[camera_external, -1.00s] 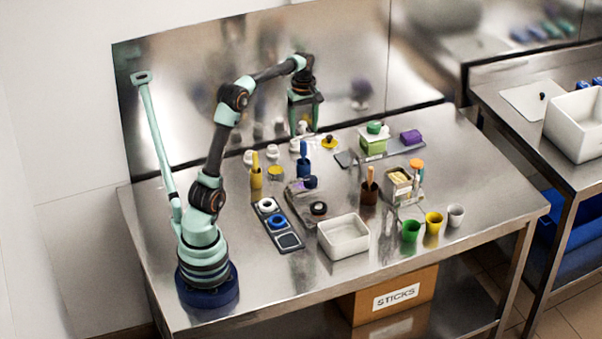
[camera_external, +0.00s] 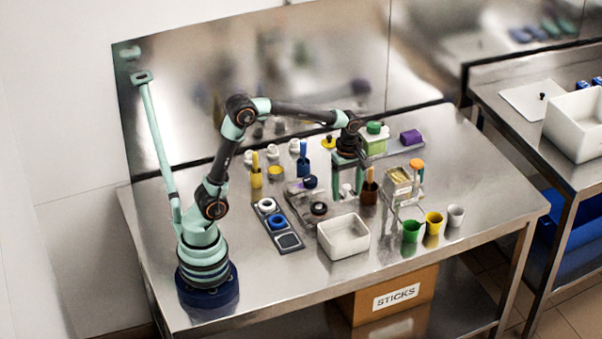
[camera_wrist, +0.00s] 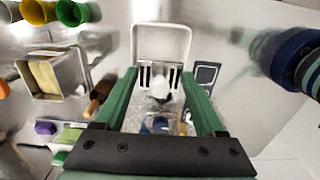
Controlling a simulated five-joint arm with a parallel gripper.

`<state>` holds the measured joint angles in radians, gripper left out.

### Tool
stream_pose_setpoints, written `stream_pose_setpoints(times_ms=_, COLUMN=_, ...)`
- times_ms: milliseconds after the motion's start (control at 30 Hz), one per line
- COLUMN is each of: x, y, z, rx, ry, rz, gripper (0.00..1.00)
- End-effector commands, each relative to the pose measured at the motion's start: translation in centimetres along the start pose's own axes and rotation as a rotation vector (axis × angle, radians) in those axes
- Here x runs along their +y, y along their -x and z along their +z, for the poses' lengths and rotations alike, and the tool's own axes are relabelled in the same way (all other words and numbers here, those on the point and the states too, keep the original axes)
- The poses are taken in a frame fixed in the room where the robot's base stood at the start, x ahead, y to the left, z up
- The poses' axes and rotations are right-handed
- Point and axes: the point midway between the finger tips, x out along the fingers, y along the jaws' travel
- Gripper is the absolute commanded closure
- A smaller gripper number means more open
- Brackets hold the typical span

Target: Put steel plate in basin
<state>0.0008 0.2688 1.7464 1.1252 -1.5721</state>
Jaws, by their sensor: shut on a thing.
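The basin is likely the white square tub (camera_external: 348,249) near the front of the steel table. It also shows at the top centre of the wrist view (camera_wrist: 161,42), empty. My gripper (camera_external: 347,194) is behind the basin, above the table and left of the brown cup.
A brown cup with a wooden handle (camera_external: 370,192) stands close right of my gripper. Green (camera_external: 411,231), yellow (camera_external: 433,223) and pale (camera_external: 455,216) cups stand right of the basin. A dark tray with rings (camera_external: 289,241) lies left of it. The table's front left is clear.

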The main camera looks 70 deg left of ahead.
Motion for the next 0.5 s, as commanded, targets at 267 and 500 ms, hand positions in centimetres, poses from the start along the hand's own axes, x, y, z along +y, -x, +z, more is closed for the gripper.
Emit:
stream_pose_setpoints(times_ms=267, x=-0.1, y=-7.0, z=-0.1, rx=0.000, ry=0.000, rz=-0.007, gripper=0.89)
stream_pose_setpoints(times_ms=500, x=-0.1, y=-12.1, z=-0.1, rx=0.000, ry=0.000, rz=-0.005, gripper=0.89)
